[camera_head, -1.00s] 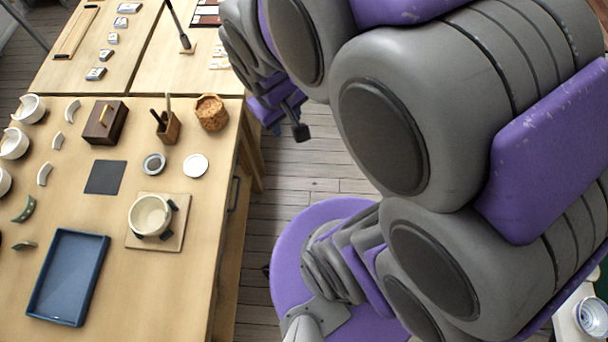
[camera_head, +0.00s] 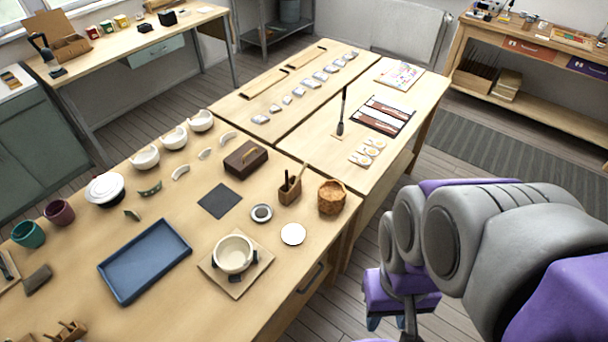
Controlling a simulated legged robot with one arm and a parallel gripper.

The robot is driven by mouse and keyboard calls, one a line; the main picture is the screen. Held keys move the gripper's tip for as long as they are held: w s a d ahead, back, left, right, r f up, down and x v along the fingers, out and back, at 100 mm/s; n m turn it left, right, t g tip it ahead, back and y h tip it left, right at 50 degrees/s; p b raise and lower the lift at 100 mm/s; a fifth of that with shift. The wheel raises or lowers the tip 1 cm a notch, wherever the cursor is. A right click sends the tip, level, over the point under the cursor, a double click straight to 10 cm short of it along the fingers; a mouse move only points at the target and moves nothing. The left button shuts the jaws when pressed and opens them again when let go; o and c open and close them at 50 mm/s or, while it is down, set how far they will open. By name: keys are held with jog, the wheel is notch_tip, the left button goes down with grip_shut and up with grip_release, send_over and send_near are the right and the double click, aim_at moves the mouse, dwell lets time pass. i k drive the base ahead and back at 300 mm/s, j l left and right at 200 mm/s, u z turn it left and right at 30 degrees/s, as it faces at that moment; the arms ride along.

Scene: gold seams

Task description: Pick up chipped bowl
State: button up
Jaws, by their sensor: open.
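A cream bowl (camera_head: 234,253) sits upright on a square wooden board (camera_head: 262,258) near the table's right front, with dark blocks around its base. Three white bowls stand in a row at the table's far left: one (camera_head: 145,158), a middle one (camera_head: 174,137) and one farther back (camera_head: 201,121). Their rims look uneven or broken; I cannot tell for sure which is the chipped bowl. My gripper (camera_head: 392,322) hangs low, right of the table and away from all bowls. It is open and empty, partly hidden by its own purple housing.
A blue tray (camera_head: 146,262), a dark mat (camera_head: 220,201), a wooden box (camera_head: 245,158), a tool holder (camera_head: 290,190) and a woven pot (camera_head: 332,198) share the table. Curved white shards (camera_head: 181,173) lie by the bowls. The floor (camera_head: 335,300) right of the table is clear.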

aim_at(233, 253)
jog(key=i+j+u, duration=0.1)
jog(key=u, duration=1.1)
